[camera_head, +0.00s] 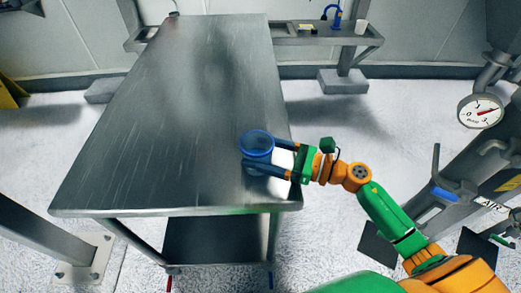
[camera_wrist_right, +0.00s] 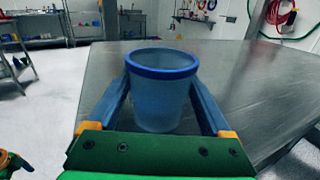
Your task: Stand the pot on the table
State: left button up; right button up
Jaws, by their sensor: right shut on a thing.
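The pot (camera_head: 257,146) is a translucent blue cup with a darker blue rim, upright at the right side of the metal table (camera_head: 165,120). It also shows upright in the right wrist view (camera_wrist_right: 162,100), between the two fingers. My right gripper (camera_head: 264,159) reaches in from the right and is shut on the pot, one finger on each side. I cannot tell whether the pot's base touches the tabletop.
A back shelf (camera_head: 310,40) holds a blue tap-like item (camera_head: 332,14) and a white cup (camera_head: 361,26). Machinery with a pressure gauge (camera_head: 481,111) stands at the right. A lower shelf (camera_head: 215,240) shows under the table.

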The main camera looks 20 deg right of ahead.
jog(key=o, duration=1.2)
jog(key=shift+f, duration=0.15)
jog(key=shift+o, duration=1)
